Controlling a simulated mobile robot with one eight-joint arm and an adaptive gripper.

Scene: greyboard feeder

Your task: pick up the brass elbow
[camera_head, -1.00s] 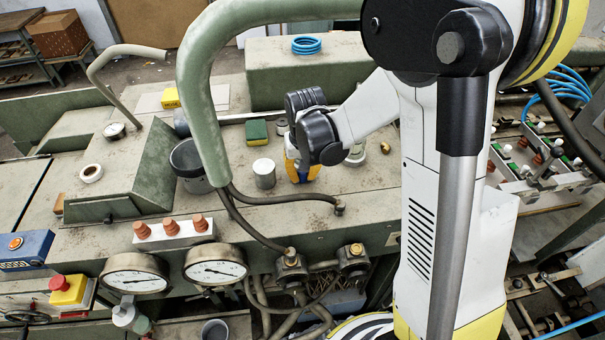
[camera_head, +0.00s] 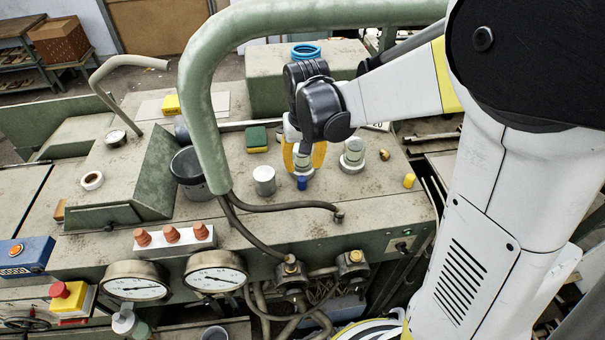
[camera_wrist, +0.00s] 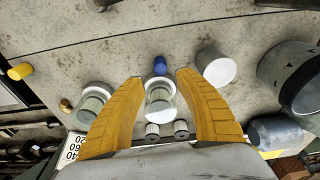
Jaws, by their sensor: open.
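A small rounded brass piece (camera_head: 384,155), likely the brass elbow, lies on the grey-green machine top to the right of my gripper. Its exact shape is too small to tell. In the wrist view the brass piece (camera_wrist: 66,105) is at the left, outside my left-hand finger. My gripper (camera_head: 303,162) points down with its yellow fingers apart. In the wrist view my gripper (camera_wrist: 160,78) is open, and a pale lidded jar (camera_wrist: 160,100) shows between the fingers. I cannot tell whether the fingers touch it.
A similar jar (camera_head: 352,156) stands between my gripper and the brass piece. A blue cylinder (camera_head: 302,183), a white cylinder (camera_head: 264,181), a grey bucket (camera_head: 187,170) and a yellow cylinder (camera_head: 409,180) are nearby. A thick green pipe (camera_head: 200,100) arches close on the left.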

